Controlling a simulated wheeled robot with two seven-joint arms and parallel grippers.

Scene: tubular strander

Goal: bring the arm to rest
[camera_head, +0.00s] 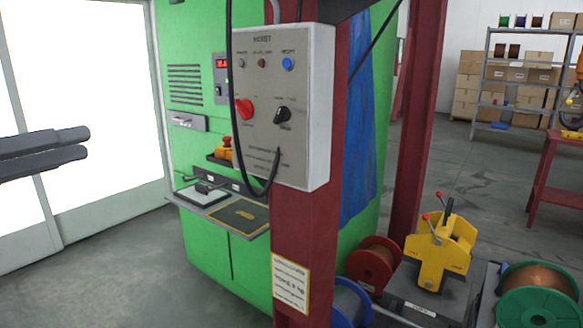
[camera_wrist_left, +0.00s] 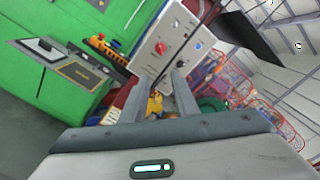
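My left gripper (camera_head: 86,143) reaches in from the left edge in the head view, its two grey fingers seen nearly side-on. In the left wrist view the fingers of this gripper (camera_wrist_left: 160,84) stand apart with nothing between them. It is in free air, in front of the bright white panels and well to the left of the hoist control box (camera_head: 272,145). My right gripper is in neither view.
The hoist box hangs on a red post (camera_head: 304,240), with a loose black cable. Behind is a green cabinet (camera_head: 215,255) with a small shelf (camera_head: 240,217). Spools (camera_head: 538,290) and a yellow device (camera_head: 437,252) stand at lower right. Floor at lower left (camera_head: 120,270) is clear.

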